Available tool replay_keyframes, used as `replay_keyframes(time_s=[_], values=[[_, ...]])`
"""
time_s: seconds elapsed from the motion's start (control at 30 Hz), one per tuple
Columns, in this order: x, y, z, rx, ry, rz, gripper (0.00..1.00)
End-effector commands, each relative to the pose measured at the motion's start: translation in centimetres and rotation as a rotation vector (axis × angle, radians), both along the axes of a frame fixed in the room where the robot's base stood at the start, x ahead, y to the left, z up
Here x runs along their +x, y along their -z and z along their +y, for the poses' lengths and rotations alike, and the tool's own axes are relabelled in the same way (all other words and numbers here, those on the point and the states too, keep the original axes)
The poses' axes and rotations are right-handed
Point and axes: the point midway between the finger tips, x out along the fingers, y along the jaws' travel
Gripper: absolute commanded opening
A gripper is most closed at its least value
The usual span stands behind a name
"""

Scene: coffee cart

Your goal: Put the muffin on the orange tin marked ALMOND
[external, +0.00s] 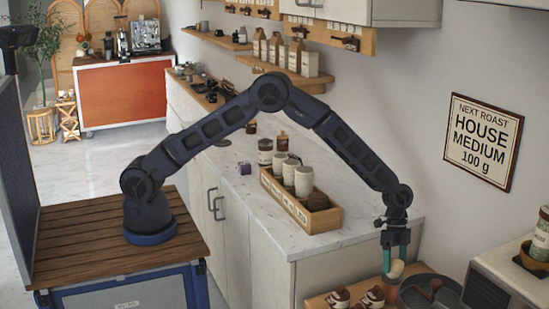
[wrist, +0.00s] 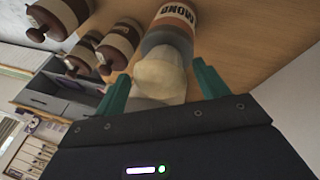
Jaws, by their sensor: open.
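The pale cream muffin (wrist: 160,74) is between the two green fingers of my gripper (wrist: 161,70) in the wrist view. The fingers are open, with a gap at the right finger. The tin marked ALMOND (wrist: 175,17), with an orange and white label, is right beyond the muffin, which appears to sit at its grey top end. I cannot tell how fully it rests there. In the external view my gripper (external: 395,268) points down at the lower right with the muffin (external: 397,269) between its fingers. The tin is mostly hidden there.
Brown jars with cream labels (wrist: 122,40) stand beside the tin on the wooden surface (wrist: 235,25). A dark round machine part (external: 430,291) is close to the right of my gripper. A wooden box of canisters (external: 317,219) stands on the counter to the left.

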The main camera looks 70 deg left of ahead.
Motion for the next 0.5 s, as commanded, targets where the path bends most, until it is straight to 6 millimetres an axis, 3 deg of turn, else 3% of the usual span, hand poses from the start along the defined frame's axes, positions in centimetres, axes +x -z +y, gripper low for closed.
replay_keyframes(time_s=[0.17,0.5], values=[[0.3,-1.5,0.5,-0.001,-0.001,-0.002,0.73],[1.6,-7.4,2.9,-0.002,-0.001,-0.003,0.73]])
